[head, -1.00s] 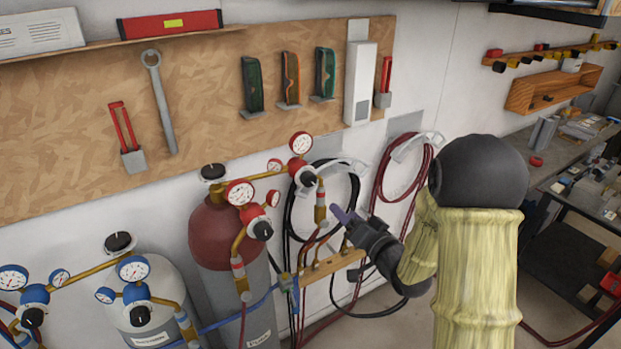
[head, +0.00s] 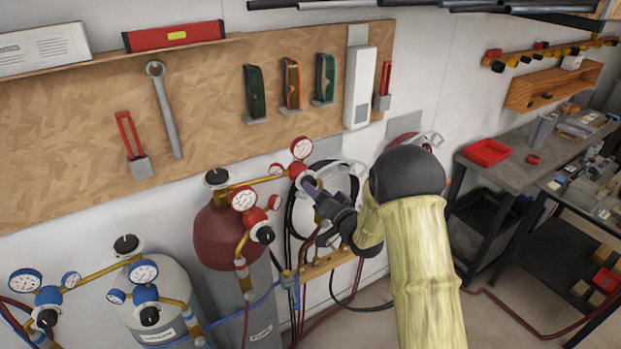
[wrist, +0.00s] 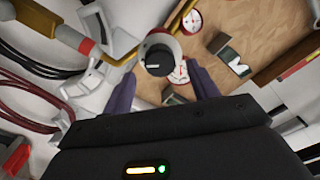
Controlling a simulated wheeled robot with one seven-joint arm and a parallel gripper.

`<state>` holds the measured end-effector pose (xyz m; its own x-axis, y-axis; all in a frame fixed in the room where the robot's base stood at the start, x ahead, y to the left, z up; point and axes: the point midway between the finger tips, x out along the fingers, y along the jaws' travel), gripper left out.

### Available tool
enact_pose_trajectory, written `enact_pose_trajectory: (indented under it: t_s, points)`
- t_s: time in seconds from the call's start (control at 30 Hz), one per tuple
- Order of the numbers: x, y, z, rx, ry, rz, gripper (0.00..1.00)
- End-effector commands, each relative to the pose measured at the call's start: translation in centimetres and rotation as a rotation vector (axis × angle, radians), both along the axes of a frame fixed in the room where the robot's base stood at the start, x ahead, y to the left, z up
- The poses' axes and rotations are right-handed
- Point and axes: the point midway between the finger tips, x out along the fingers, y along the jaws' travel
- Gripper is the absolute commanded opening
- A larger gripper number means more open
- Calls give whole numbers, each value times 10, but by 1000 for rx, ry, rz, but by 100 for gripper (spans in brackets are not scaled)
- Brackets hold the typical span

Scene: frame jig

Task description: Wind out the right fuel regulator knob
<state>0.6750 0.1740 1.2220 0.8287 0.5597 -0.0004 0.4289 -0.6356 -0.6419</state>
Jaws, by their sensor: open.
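The right fuel regulator (head: 303,171) is red with round white gauges. It sits on a brass pipe to the right of the dark red cylinder (head: 220,235). In the wrist view its black round knob (wrist: 157,60) with a pale mark faces me. My gripper (head: 312,188) is at this regulator in the head view, where its finger and hand hide the knob. In the wrist view the two purple fingers are apart, one on each side and slightly below the knob in the picture. The gripper is open. Whether a finger touches the knob cannot be told.
A second red regulator (head: 258,222) with a black knob stands close to the left. Blue regulators (head: 145,295) are at lower left. Coiled hoses (head: 335,190) hang behind my gripper. A brass pipe (wrist: 107,15) and hose lie at upper left in the wrist view.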

Motion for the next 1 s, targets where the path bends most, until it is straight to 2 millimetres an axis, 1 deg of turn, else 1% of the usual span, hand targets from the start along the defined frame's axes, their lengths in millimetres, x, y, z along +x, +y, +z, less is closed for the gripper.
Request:
enact_pose_trajectory:
  t_s: [0.03, 0.1, 0.3, 0.43, 0.67, 0.7, 0.77, 0.9, 1.0]
  points:
    - [7, 6, 3, 0, 0, 3, 59]
    - [16, 12, 3, -1, 0, 3, 59]
    - [35, 24, 1, -1, 0, 1, 59]
    - [39, 27, 0, 0, 1, 1, 59]
    - [40, 27, 0, 0, 0, 0, 59]
    - [40, 27, 0, 0, 0, 0, 56]
    - [40, 27, 0, 0, 0, 0, 44]
    - [40, 27, 0, 0, 0, 0, 16]
    - [40, 27, 0, -1, -1, 0, 15]
